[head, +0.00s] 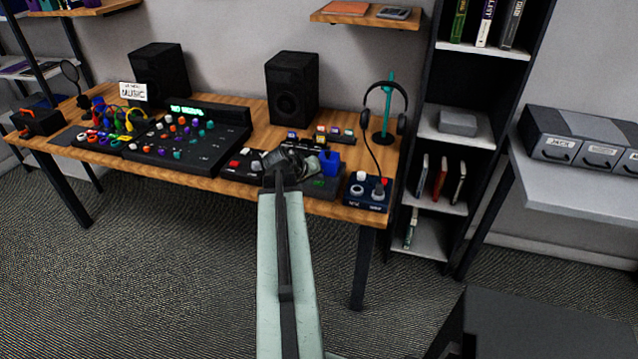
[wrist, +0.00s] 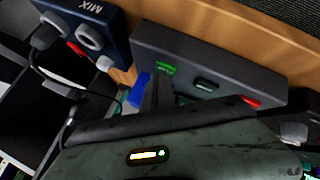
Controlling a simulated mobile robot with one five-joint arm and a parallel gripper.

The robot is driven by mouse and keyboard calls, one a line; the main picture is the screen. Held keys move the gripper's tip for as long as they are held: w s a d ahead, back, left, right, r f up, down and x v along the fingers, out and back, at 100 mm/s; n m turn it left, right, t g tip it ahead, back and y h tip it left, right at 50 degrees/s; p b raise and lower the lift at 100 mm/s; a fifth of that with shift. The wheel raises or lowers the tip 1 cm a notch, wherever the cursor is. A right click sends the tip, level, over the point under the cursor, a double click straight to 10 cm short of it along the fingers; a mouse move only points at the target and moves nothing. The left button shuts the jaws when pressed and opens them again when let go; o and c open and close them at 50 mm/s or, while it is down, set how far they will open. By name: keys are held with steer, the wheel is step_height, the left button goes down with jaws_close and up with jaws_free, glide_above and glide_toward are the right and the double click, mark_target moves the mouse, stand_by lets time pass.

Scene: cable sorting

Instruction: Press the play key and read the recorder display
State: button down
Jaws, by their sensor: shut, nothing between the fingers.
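The recorder is a dark grey box (wrist: 225,62) at the desk's front edge, and it also shows in the head view (head: 330,191), partly behind my gripper. In the wrist view its face carries a green key (wrist: 165,68), a dark key (wrist: 207,85) and a red key (wrist: 250,102). No key label is readable, and I cannot make out a recorder display. My gripper (wrist: 160,92) is shut and empty, its fingertips close to the green key. I cannot tell whether they touch it. In the head view my gripper (head: 308,165) is over the recorder's left part.
A blue block (head: 330,161) is beside the fingers. A blue knob box (head: 367,192) stands right of the recorder, with a headphone stand (head: 388,105) behind. A black pad unit (head: 243,166) and a large mixer (head: 185,140) lie left. Two speakers stand behind.

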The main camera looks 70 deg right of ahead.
mark_target(317, 184)
stand_by(0.3)
steer(key=shift+s+r+p, duration=0.1)
steer(key=shift+r+p, duration=0.65)
steer(key=shift+p, duration=0.05)
step_height(317, 184, up, 5)
steer(key=p, duration=0.5)
steer(key=shift+r, duration=0.1)
stand_by(0.4)
